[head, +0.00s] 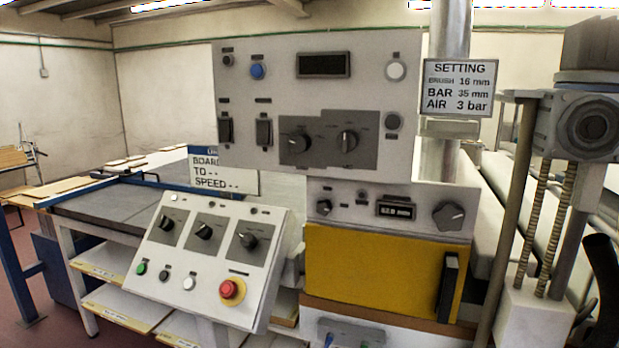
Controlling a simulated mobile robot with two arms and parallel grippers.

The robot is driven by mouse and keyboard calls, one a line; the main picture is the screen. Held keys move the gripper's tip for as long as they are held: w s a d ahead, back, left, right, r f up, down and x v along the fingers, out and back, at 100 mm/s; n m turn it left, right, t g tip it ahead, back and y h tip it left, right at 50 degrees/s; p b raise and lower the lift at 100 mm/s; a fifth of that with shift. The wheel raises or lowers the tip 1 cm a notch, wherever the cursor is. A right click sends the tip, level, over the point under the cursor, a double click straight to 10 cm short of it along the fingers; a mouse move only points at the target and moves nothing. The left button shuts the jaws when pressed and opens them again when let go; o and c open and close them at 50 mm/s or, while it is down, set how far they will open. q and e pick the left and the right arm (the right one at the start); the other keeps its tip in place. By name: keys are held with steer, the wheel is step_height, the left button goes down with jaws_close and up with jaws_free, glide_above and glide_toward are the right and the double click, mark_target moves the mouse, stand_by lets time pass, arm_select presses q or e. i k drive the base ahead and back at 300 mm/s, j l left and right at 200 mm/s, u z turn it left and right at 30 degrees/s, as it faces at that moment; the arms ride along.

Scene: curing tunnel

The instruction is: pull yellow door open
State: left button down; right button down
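The yellow door (375,272) is a flat panel in the lower middle of the head view, under a grey control strip. A black upright bar handle (447,288) sits near its right edge. The door looks shut, flush with the cabinet front. Neither of my grippers shows in the head view, so I cannot see where they are relative to the handle.
A tilted control console (210,255) with a red stop button (232,290) stands left of the door. A post (507,215) and a spindle machine (580,125) stand close on the right. A tall control panel (300,95) rises above.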

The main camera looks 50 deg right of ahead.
mark_target(420, 277)
steer(key=z, duration=1.95)
